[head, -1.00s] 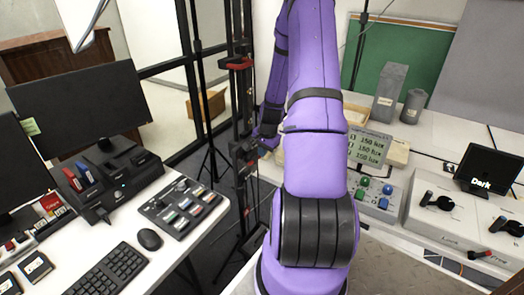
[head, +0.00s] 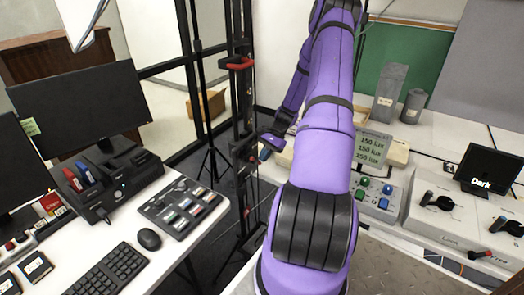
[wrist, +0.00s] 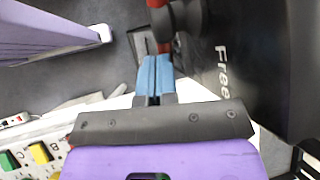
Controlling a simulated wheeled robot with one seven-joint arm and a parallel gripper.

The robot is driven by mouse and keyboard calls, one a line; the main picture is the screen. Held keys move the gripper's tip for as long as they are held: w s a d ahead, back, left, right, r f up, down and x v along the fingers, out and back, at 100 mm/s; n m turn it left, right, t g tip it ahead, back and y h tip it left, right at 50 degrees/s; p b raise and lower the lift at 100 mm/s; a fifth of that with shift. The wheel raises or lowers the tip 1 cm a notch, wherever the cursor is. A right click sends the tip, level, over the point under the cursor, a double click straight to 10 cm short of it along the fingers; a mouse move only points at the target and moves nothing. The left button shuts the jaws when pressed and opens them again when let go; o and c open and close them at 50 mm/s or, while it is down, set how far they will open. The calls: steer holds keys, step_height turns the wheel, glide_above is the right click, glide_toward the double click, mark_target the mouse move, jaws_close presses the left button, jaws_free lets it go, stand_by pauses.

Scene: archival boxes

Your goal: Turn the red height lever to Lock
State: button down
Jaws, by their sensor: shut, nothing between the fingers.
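In the wrist view a red lever piece (wrist: 165,46) with a dark round part (wrist: 187,18) shows just beyond my fingertips. A dark panel (wrist: 255,60) beside it on the right reads "Free"; no "Lock" mark shows there. My gripper (wrist: 157,62) has its blue fingers shut and empty, close to the red piece; I cannot tell if they touch. In the head view my gripper (head: 264,153) is beside the dark carriage (head: 243,152) of the tall black stand. The lever by the gripper is not clear in that view.
A red clamp (head: 238,63) sits higher on the stand. The left desk holds a keyboard (head: 100,272), mouse (head: 149,239) and button panel (head: 181,206).

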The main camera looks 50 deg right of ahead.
steer(key=y, duration=0.1)
steer(key=f+y, duration=0.1)
steer(key=y, duration=0.1)
steer(key=f+y, duration=0.1)
steer(key=y, duration=0.1)
steer(key=shift+a+m, duration=0.3)
steer(key=shift+m, duration=0.1)
steer(key=shift+r, duration=0.15)
steer(key=shift+r, duration=0.65)
steer(key=shift+s+d, duration=0.1)
